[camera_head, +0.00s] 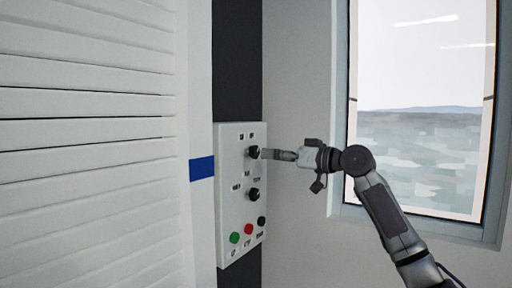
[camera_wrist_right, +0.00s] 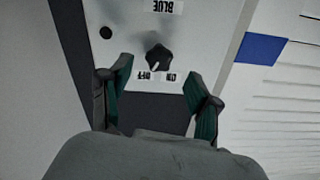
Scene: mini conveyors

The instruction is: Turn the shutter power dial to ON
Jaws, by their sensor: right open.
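The white control panel (camera_head: 229,185) is mounted on the wall and carries two black dials. The upper dial (camera_head: 253,152) has small labels above it. In the right wrist view, a dark dial (camera_wrist_right: 158,57) sits by upside-down ON and OFF labels (camera_wrist_right: 157,76). Which label it points at I cannot tell for sure. My right gripper (camera_head: 264,154) is at the upper dial, coming from the right. In the wrist view its two green-padded fingers (camera_wrist_right: 160,68) are open with the dial between the tips; contact is unclear. My left gripper is not in view.
The lower dial (camera_head: 253,194) sits under the upper one. Green (camera_head: 234,238), red (camera_head: 248,229) and black (camera_head: 262,221) buttons are at the panel's bottom. A white slatted shutter (camera_head: 85,150) is at left. A window (camera_head: 420,110) is at right.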

